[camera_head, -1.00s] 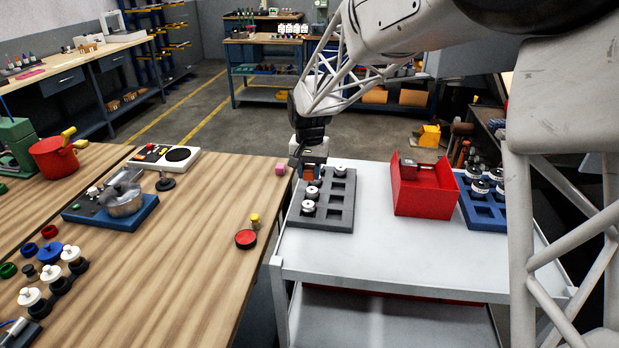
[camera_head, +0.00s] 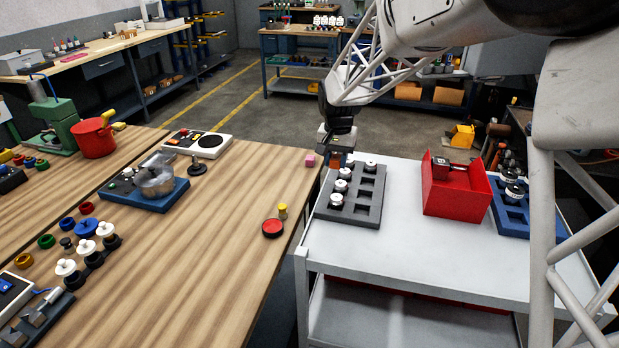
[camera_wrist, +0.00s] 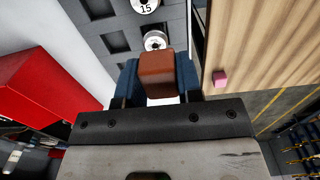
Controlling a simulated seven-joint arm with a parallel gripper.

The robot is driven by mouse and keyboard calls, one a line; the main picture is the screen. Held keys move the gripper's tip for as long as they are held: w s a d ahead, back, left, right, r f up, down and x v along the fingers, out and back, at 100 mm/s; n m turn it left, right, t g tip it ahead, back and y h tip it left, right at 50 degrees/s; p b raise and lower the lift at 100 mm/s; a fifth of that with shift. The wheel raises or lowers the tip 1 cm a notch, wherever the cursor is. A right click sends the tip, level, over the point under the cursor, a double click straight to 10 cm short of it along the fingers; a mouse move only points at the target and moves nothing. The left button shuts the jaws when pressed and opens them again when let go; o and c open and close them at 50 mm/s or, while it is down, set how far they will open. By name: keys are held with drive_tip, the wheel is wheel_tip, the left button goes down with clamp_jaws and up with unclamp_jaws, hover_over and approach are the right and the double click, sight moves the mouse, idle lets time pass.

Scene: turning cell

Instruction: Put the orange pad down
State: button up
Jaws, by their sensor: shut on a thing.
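The orange pad (camera_wrist: 156,74) is a brownish-orange block held between the two blue fingers of my gripper (camera_wrist: 156,82) in the wrist view. In the head view my gripper (camera_head: 337,158) is over the far left corner of the cart, at the far end of the grey tray. A small part of the orange pad (camera_head: 335,154) shows between the fingers there. The wrist view is too close to tell how high the pad is above the surface below it.
The grey tray (camera_head: 366,212) with several white-topped pieces lies on the white cart (camera_head: 420,244). A red bin (camera_head: 455,198) and a blue tray (camera_head: 513,222) stand to its right. A pink cube (camera_head: 310,160) sits on the wooden table's edge, left of my gripper. The cart's front middle is clear.

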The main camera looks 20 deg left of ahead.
hover_over(305, 175)
wheel_tip(305, 175, down, 5)
drive_tip(key=shift+r, duration=0.1)
idle(0.4)
drive_tip(key=shift+s+f, duration=0.1)
drive_tip(key=shift+f, duration=2.45)
drive_tip(key=shift+f, duration=2.5)
drive_tip(key=shift+f, duration=0.35)
